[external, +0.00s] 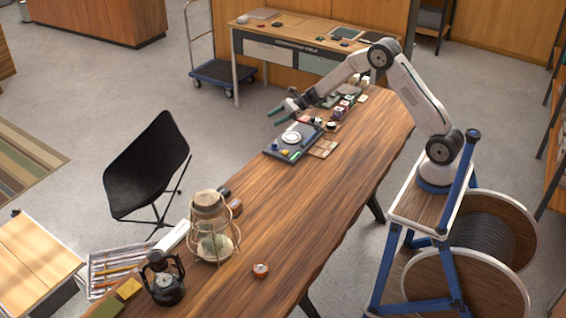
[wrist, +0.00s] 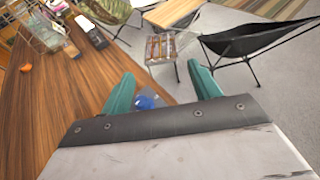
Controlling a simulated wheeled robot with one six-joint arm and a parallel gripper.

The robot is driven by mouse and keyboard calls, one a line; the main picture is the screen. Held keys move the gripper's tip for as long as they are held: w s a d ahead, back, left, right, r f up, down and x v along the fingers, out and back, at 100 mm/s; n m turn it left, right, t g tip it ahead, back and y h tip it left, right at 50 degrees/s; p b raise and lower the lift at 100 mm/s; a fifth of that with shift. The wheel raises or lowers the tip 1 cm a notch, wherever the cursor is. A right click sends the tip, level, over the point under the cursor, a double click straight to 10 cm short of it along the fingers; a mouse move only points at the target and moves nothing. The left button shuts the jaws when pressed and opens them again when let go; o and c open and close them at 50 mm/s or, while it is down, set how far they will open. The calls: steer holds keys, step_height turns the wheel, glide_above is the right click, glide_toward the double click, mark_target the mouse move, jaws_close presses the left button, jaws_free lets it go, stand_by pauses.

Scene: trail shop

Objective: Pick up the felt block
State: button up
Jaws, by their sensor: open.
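I cannot single out the felt block for certain; the small pieces are too small to tell. My gripper (external: 277,116) is open and empty, held in the air above the far part of the long wooden table. Below it lies a dark tray (external: 272,152) with a round white dish (external: 291,138) and several small coloured pieces, one of them blue (external: 284,153). In the wrist view, the two green fingers of my gripper (wrist: 160,78) are spread apart. A blue item (wrist: 147,102) shows between them, partly hidden by the gripper body.
The wooden table (external: 265,225) has clear room in its middle. Small boxes (external: 342,108) stand beyond the tray. A caged lantern (external: 212,230), a black lantern (external: 163,278) and an orange round item (external: 261,270) are at the near end. A black chair (external: 147,165) stands to the left.

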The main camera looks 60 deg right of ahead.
steer(key=s+a+n+g+y, duration=0.1)
steer(key=s+a+n+g, duration=0.25)
steer(key=a, duration=1.05)
steer(key=s+a+n+g, duration=0.2)
steer(key=s+a, duration=0.2)
steer(key=a, duration=1)
steer(key=s+a+n+g+y, duration=0.1)
steer(key=s+a+n+g, duration=0.2)
steer(key=a, duration=1)
steer(key=m, duration=0.1)
glide_toward(231, 213)
steer(key=shift+d+r, duration=0.3)
steer(key=shift+r, duration=0.15)
steer(key=shift+a+f, duration=0.15)
steer(key=shift+f, duration=0.2)
steer(key=x, duration=0.7)
steer(key=shift+a+f, duration=0.1)
steer(key=shift+a, duration=0.1)
steer(key=c, duration=1.1)
